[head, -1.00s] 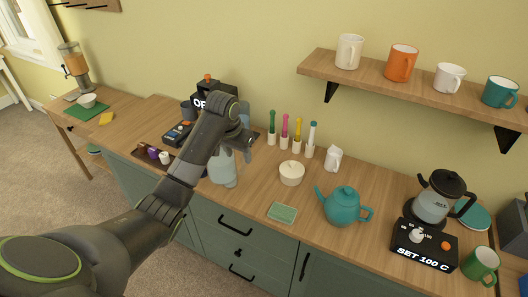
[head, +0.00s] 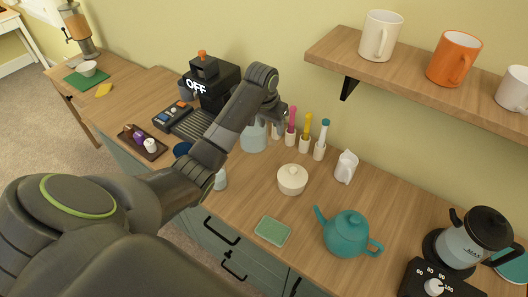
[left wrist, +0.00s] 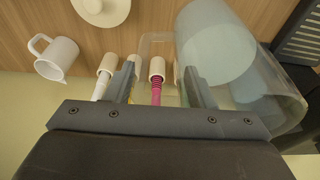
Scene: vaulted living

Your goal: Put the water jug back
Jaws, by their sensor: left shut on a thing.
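The water jug (head: 253,136) is clear, pale blue glass, partly hidden by my left arm in the head view. In the left wrist view the jug (left wrist: 282,112) is at the right, its clear handle reaching between my fingers. My left gripper (left wrist: 160,88) is shut on that handle. In the head view my left gripper (head: 268,108) is over the rear of the counter, mostly hidden by its wrist. I cannot tell whether the jug's base touches the counter. My right gripper is not in view.
Several coloured-handled tools in white holders (head: 305,140) stand close to the jug. A white lidded pot (head: 292,179), white creamer (head: 345,167), teal teapot (head: 348,233) and green sponge (head: 273,230) are nearby. A black machine marked OFF (head: 210,82) stands left. A mug shelf (head: 420,80) overhangs the right.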

